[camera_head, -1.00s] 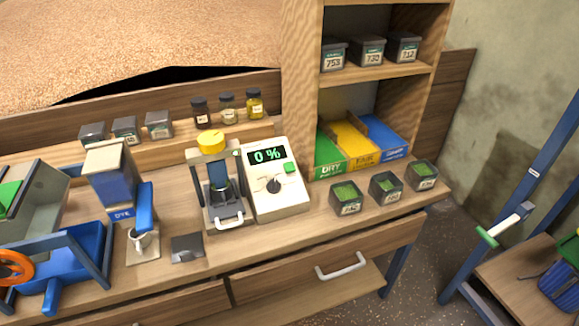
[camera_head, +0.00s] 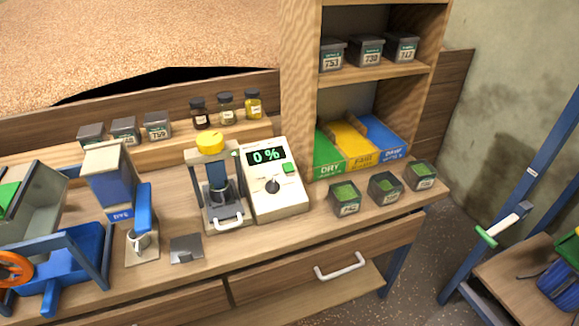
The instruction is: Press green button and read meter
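A cream meter (camera_head: 283,207) stands on the wooden bench in the middle of the head view. Its dark display (camera_head: 266,155) reads "0 %" in green digits. A small green button (camera_head: 290,168) sits on the right side of its face, beside a black knob (camera_head: 272,186). A grey press-like device with a yellow knob (camera_head: 210,143) on top stands directly left of the meter. It holds a dark cup and has a white handle in front. Neither of my grippers shows in the view.
Green-filled tins (camera_head: 345,198) stand right of the meter. Green, yellow and blue bins (camera_head: 350,145) sit behind them in a shelf. A blue dispenser (camera_head: 112,185) stands to the left, near a dark tray (camera_head: 186,249). The drawer (camera_head: 325,262) below is closed.

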